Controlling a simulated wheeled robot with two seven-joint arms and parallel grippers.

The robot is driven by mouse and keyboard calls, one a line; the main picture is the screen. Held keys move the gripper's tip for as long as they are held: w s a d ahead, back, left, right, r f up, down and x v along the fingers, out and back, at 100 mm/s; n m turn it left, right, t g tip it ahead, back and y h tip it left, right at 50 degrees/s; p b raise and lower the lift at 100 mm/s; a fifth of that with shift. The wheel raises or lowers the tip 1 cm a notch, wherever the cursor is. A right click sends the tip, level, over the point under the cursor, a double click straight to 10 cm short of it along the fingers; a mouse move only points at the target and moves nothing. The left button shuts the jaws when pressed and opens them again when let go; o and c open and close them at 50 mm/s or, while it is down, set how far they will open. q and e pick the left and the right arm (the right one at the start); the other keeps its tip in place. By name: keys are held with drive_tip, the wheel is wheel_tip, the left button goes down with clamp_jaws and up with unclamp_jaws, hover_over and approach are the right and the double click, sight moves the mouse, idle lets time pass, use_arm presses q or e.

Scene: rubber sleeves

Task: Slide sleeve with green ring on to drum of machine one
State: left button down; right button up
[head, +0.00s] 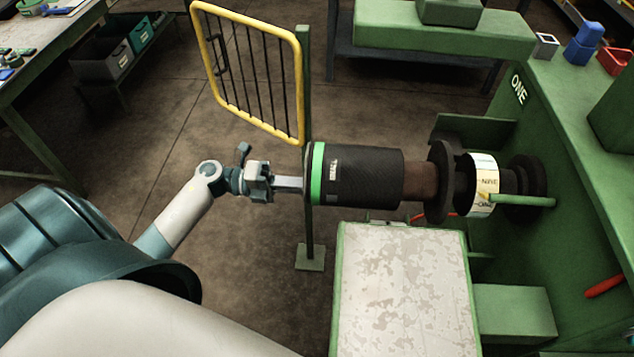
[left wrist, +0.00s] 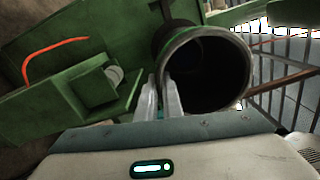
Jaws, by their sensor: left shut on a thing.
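A black sleeve with a green ring (head: 367,178) at its left end lies level, in line with the drum of machine one. The brown drum (head: 420,181) shows between the sleeve's right end and a dark flange; how far it reaches inside the sleeve is hidden. My left gripper (head: 301,184) is shut on the sleeve's wall at the green-ring end. In the left wrist view the fingers (left wrist: 169,98) pinch the rim of the sleeve (left wrist: 236,68), whose open mouth is dark inside. My right gripper is not in view.
The green machine (head: 540,130) marked ONE stands at the right, with a white labelled collar (head: 482,186) beyond the flange. A yellow barred gate (head: 252,72) on a green post stands behind the gripper. A worn-topped table (head: 400,290) lies below the sleeve.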

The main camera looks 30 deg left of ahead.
use_arm(q)
drive_tip(key=shift+r, duration=0.1)
drive_tip(key=shift+w+d, duration=0.3)
drive_tip(key=shift+d, duration=0.1)
drive_tip(key=shift+w+d, duration=0.15)
drive_tip(key=shift+d, duration=0.2)
drive_tip(key=shift+w+d+p, duration=0.25)
drive_tip(key=shift+d+p, duration=0.15)
drive_tip(key=shift+d, duration=0.1)
drive_tip(key=shift+x, duration=1.15)
drive_tip(key=shift+w+d, duration=0.25)
drive_tip(key=shift+d, duration=0.25)
drive_tip(key=shift+w+d, duration=0.15)
drive_tip(key=shift+d, duration=0.15)
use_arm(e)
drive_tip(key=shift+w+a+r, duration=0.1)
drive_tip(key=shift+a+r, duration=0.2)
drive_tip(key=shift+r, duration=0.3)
use_arm(q)
drive_tip(key=shift+d, duration=0.1)
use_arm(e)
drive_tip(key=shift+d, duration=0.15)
